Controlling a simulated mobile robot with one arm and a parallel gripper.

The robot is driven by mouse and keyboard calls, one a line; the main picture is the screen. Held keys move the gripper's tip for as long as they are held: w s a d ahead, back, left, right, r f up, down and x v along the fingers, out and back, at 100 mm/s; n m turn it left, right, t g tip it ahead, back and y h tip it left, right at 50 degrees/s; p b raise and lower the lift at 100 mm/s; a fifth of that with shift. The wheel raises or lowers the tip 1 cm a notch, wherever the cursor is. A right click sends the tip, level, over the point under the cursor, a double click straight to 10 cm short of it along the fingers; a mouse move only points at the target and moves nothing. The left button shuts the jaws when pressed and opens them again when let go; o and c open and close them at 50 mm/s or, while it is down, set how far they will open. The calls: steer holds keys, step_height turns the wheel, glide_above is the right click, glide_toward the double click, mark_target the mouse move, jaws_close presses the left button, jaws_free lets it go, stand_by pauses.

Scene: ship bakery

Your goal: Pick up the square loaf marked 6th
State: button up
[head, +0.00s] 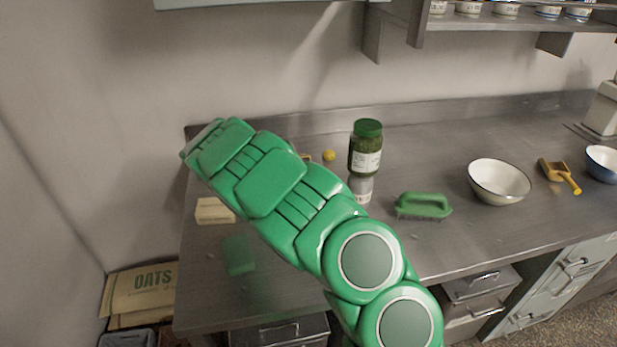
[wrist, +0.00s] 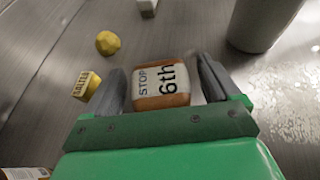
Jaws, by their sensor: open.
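The square loaf (wrist: 162,84), brown-sided with a white face printed "STOP" and "6th", shows in the wrist view. My gripper (wrist: 164,76) is open, with one dark finger to the left of the loaf and one to the right. In the head view my green arm crosses the left part of the counter, and I cannot make out the marked loaf or the fingers there.
A yellow block marked "SALTED" (wrist: 87,86) lies just left of the left finger. A yellow ball (wrist: 108,43) and a grey cylinder (wrist: 262,22) stand beyond. On the counter (head: 440,245) are a green-lidded jar (head: 367,148), a green brush (head: 424,205) and a white bowl (head: 499,182).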

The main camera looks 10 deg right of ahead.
steer(key=shift+d+f, duration=0.1)
steer(key=shift+d, duration=0.1)
steer(key=c, duration=1.1)
steer(key=shift+o, duration=0.2)
steer(key=shift+r, duration=0.4)
step_height(320, 180, up, 2)
steer(key=shift+r, duration=0.1)
steer(key=s+r, duration=1)
steer(key=s, duration=0.4)
steer(key=shift+a, duration=0.4)
